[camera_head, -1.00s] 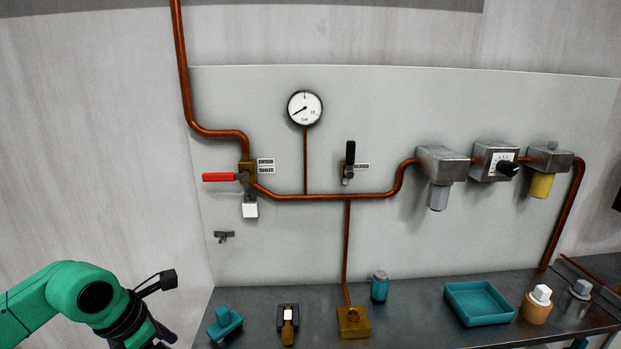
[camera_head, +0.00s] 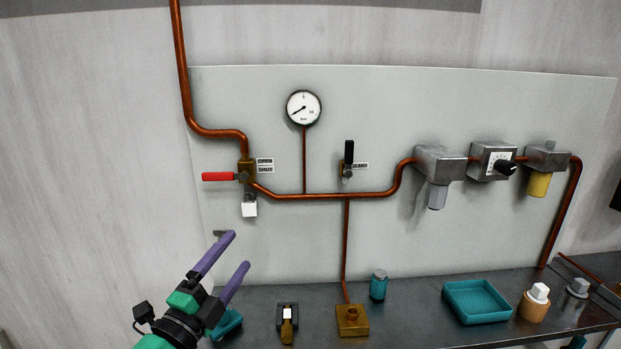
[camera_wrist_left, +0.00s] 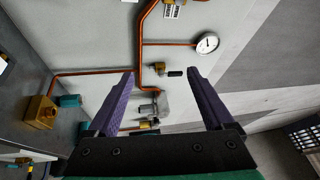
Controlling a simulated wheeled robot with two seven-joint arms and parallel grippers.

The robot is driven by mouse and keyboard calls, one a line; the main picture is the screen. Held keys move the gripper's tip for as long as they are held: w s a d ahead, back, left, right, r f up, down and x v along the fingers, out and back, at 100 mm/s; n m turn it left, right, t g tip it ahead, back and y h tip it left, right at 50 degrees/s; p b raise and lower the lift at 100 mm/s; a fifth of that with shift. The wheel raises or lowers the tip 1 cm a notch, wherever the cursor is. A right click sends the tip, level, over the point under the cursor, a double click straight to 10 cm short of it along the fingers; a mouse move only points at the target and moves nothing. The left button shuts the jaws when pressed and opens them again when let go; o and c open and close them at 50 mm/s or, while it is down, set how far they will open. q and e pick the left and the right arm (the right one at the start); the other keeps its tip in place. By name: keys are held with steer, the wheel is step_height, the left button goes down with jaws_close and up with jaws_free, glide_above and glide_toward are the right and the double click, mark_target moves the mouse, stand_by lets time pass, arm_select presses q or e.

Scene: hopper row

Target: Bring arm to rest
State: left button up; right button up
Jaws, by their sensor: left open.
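My left gripper (camera_head: 238,252) is in the lower left of the head view, in front of the panel's lower left part. Its two purple fingers are spread apart, with nothing between them, and point up and right. In the left wrist view the open fingers (camera_wrist_left: 163,85) frame the panel with its pipes and fittings beyond. The gripper partly hides a teal object (camera_head: 228,322) on the bench and a small bracket (camera_head: 219,233) on the panel. My right gripper is not seen in either view.
The grey panel carries copper pipe, a red-handled valve (camera_head: 219,176), a gauge (camera_head: 303,108) and a black-handled valve (camera_head: 348,158). On the bench stand a brass block (camera_head: 352,321), a teal cylinder (camera_head: 378,285) and a teal tray (camera_head: 476,302). The wall left of the panel is bare.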

arm_select(q)
steer(key=s+a+f+n+g+y, duration=0.3)
steer(key=a+f+n+g+y, duration=0.15)
steer(key=f+n, duration=0.35)
steer(key=s+a+f+n+g+y, duration=0.35)
steer(key=a+f+n, duration=0.25)
steer(key=f, duration=0.5)
steer(key=s+d+f+n+g+h, duration=0.15)
steer(key=s+f+n+g, duration=0.5)
steer(key=s+f, duration=0.7)
steer(key=s+f+m+g, duration=0.1)
steer(key=s+f, duration=0.1)
steer(key=f, duration=0.9)
steer(key=s+f+m+g, duration=0.1)
steer(key=s+f+g, duration=0.1)
steer(key=f, duration=0.9)
steer(key=s+a+f, duration=0.3)
steer(key=s+f, duration=1.1)
steer(key=s, duration=0.2)
steer(key=shift+g, duration=0.35)
